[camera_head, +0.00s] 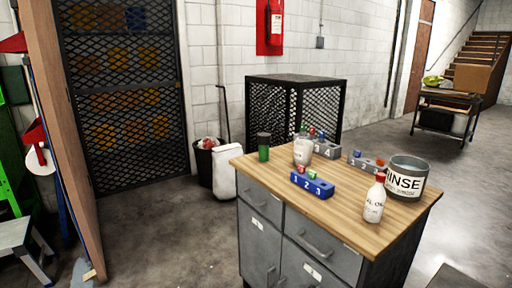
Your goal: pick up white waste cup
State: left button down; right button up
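A whitish cup (303,152), which looks like the white waste cup, stands upright on the wooden top (262,168) of a grey cabinet, toward its back left. Its label is too small to read. A blue numbered block (312,185) with small coloured caps is in front of it. A grey numbered block (327,150) is just behind and to its right. Neither of my grippers is in the head view.
A green container (263,148) stands left of the cup. A white bottle with a red cap (375,200) and a grey RINSE bucket (407,178) are on the right of the top. Another grey block (364,162) lies near the bucket.

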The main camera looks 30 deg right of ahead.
aim_at(302, 149)
jog(key=i+z, duration=0.2)
jog(key=i, duration=0.25)
jog(key=i+j+z, duration=0.2)
jog(key=i, duration=0.25)
jog(key=i+j+z, duration=0.2)
jog(key=i, duration=0.2)
jog(key=l, duration=0.1)
